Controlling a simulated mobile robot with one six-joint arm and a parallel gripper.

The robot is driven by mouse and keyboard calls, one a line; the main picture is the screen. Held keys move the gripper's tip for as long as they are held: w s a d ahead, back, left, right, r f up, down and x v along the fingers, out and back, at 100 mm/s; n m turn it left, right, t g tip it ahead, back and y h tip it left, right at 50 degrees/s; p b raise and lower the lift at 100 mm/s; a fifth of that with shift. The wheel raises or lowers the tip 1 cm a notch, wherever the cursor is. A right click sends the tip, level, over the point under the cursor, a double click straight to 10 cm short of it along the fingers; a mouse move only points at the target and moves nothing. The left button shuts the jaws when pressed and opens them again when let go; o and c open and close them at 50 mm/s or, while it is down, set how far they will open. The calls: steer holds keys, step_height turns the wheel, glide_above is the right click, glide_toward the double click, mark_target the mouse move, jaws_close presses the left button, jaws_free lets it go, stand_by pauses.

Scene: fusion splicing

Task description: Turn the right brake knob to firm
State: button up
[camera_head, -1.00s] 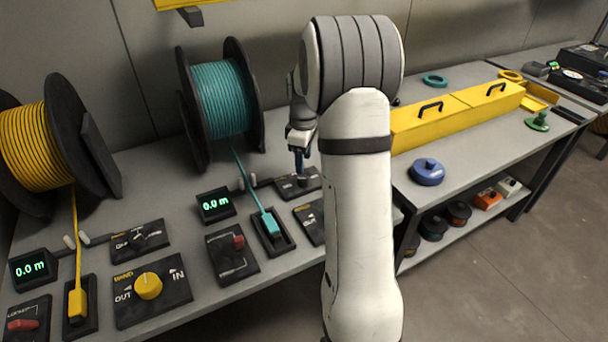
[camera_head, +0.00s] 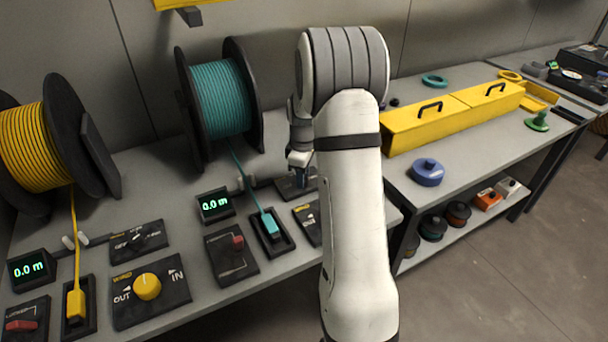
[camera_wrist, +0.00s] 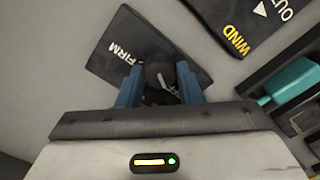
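The right brake panel (camera_wrist: 110,50) is a dark plate marked FIRM in the wrist view. It also shows in the head view (camera_head: 284,189), partly covered by my gripper and arm. Its dark round brake knob (camera_wrist: 160,72) has a pale pointer line and sits between the two blue fingers of my gripper (camera_wrist: 158,80). The fingers stand apart, one on each side of the knob. I cannot tell whether they press on it. In the head view my gripper (camera_head: 302,177) points down at the panel.
A panel marked WIND and OUT (camera_wrist: 245,20) lies close by, beside a teal connector (camera_wrist: 292,80) in a dark holder. The teal spool (camera_head: 222,98) stands behind to the left. A yellow box (camera_head: 430,122) is right of my arm.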

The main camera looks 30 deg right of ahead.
steer(key=c, duration=0.5)
steer(key=shift+d, duration=0.15)
